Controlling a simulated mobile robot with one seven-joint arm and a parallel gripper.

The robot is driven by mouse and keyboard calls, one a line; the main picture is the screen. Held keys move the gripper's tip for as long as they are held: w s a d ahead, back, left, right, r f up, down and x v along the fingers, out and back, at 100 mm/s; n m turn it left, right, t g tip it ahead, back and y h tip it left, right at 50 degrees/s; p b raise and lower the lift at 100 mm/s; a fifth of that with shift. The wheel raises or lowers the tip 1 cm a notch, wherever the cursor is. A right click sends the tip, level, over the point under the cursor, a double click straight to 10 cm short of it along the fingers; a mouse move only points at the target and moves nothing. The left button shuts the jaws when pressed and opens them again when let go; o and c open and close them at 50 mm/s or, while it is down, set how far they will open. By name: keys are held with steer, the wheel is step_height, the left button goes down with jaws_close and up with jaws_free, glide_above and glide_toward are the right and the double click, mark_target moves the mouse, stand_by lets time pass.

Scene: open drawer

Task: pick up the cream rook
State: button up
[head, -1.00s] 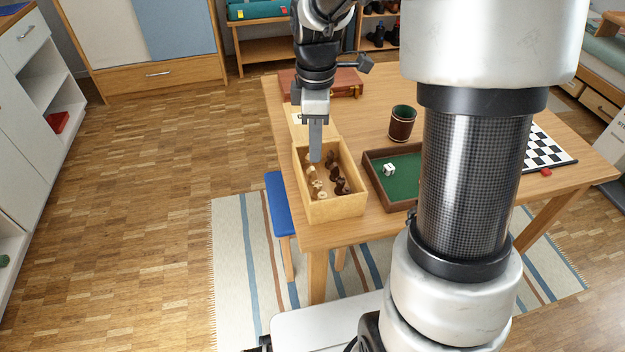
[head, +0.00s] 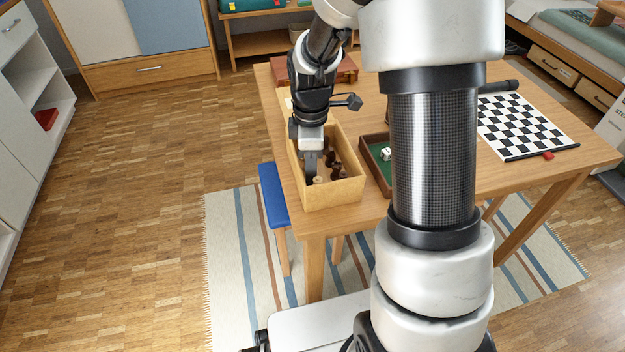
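The open wooden box (head: 334,194) stands at the left front of the table and holds several dark and cream chess pieces. A cream piece (head: 319,180) shows low in the box, right beside the fingers; it is too small to tell whether it is the rook. My gripper (head: 311,174) points down into the left part of the box. Its fingers show edge-on, so I cannot see whether they are apart or hold anything. My wrist and fingers hide the left and back of the box.
The table (head: 345,221) carries a green-lined tray (head: 376,172) with a white die (head: 385,154), right of the box. A chessboard (head: 520,125) lies further right. A red-brown case (head: 288,69) is behind. A blue stool (head: 272,195) stands at the table's left side.

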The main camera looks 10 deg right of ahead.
jaws_close()
steer(key=shift+r, duration=0.1)
